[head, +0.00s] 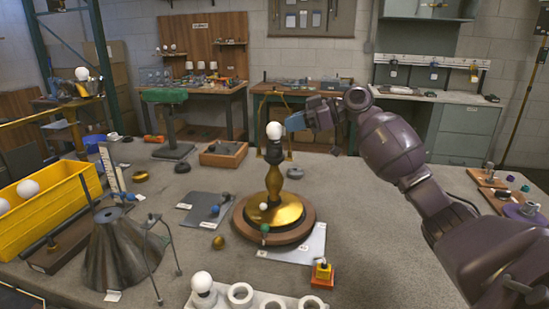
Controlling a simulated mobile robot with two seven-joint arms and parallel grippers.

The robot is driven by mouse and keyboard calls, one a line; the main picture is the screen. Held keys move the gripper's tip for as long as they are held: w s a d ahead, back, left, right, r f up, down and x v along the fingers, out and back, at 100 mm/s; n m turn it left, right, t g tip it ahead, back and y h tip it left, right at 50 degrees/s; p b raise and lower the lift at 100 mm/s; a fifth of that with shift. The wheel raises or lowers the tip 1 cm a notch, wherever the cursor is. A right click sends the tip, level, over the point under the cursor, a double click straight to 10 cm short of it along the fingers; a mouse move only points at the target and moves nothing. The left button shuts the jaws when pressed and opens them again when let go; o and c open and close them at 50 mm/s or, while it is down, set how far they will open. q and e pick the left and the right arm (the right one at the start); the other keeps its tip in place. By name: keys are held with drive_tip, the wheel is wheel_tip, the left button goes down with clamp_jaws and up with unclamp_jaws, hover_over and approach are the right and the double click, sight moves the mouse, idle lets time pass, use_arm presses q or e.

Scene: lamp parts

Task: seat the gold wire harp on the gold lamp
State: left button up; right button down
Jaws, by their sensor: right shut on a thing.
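The gold lamp (274,184) stands upright on a round wooden base, with a black socket and a white bulb (274,131) on top. The gold wire harp (260,112) is a thin upright loop that appears around the bulb, its top above it. My right gripper (294,122) comes in from the right and is shut on the harp's right side, next to the bulb. I cannot tell whether the harp's lower ends touch the lamp. My left gripper is not in view.
A dark metal cone shade (112,250) with a wire stand is at the left, by a yellow bin (45,208) of bulbs. A white holder (238,297) with round cups lies in front. A small orange and yellow block (321,274) sits right of it. Bare table (385,235) lies right of the lamp.

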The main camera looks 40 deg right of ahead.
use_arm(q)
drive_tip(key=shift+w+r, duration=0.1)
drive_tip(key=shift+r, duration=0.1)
use_arm(e)
drive_tip(key=shift+f, duration=0.35)
idle(0.9)
drive_tip(key=c, duration=1.2)
unclamp_jaws()
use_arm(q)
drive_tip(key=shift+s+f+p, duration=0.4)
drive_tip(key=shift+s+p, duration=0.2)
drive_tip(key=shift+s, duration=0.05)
use_arm(e)
drive_tip(key=v, duration=1.1)
